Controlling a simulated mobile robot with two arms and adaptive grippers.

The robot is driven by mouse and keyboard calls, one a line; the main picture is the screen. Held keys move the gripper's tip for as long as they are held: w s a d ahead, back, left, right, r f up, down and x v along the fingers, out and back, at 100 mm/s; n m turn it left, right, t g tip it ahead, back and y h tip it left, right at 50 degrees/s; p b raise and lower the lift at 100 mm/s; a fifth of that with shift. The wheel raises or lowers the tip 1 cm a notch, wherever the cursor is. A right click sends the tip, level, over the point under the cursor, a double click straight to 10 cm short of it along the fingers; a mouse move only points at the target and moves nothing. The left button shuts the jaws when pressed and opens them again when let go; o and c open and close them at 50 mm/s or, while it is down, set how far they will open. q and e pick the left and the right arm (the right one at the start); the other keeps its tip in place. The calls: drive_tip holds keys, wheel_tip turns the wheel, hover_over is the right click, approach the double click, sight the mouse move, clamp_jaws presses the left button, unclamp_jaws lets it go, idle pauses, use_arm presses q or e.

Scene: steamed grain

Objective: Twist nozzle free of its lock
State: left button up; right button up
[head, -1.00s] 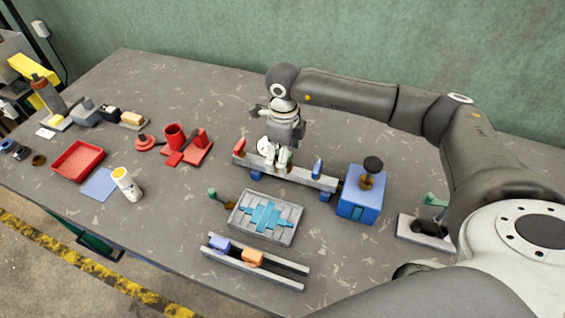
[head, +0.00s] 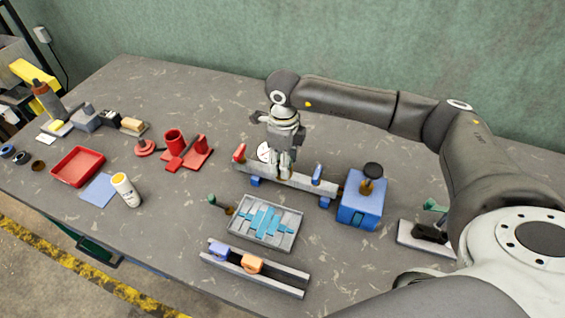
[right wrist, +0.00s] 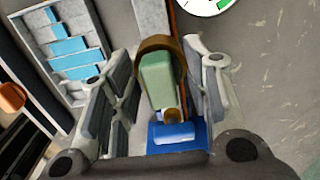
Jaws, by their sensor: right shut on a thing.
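My right gripper (head: 283,167) points down over the grey rail (head: 312,181), between its red block and its blue block. In the right wrist view its two grey fingers (right wrist: 158,100) stand on either side of a brown-rimmed piece with a pale green face (right wrist: 158,78), which seems to be the nozzle. The gripper is shut on it. In the head view the fingers mostly hide this piece. Its lock cannot be made out. A white dial with a green band (right wrist: 205,3) sits beside the rail. My left gripper is not in view.
A blue box with a black knob (head: 361,208) stands at the rail's right end. A grey tray with blue pieces (head: 289,236) and a slotted track (head: 285,284) lie in front. Red fixtures (head: 197,159), a red tray (head: 78,167) and a white bottle (head: 126,190) are left.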

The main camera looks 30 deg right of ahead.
drive_tip(key=shift+f+n+b, duration=0.1)
drive_tip(key=shift+n+b, duration=0.5)
drive_tip(key=shift+n, duration=0.2)
drive_tip(key=shift+c, duration=0.3)
drive_tip(key=shift+n+b, duration=1.25)
drive_tip(key=shift+n, duration=0.95)
drive_tip(key=shift+n, duration=0.3)
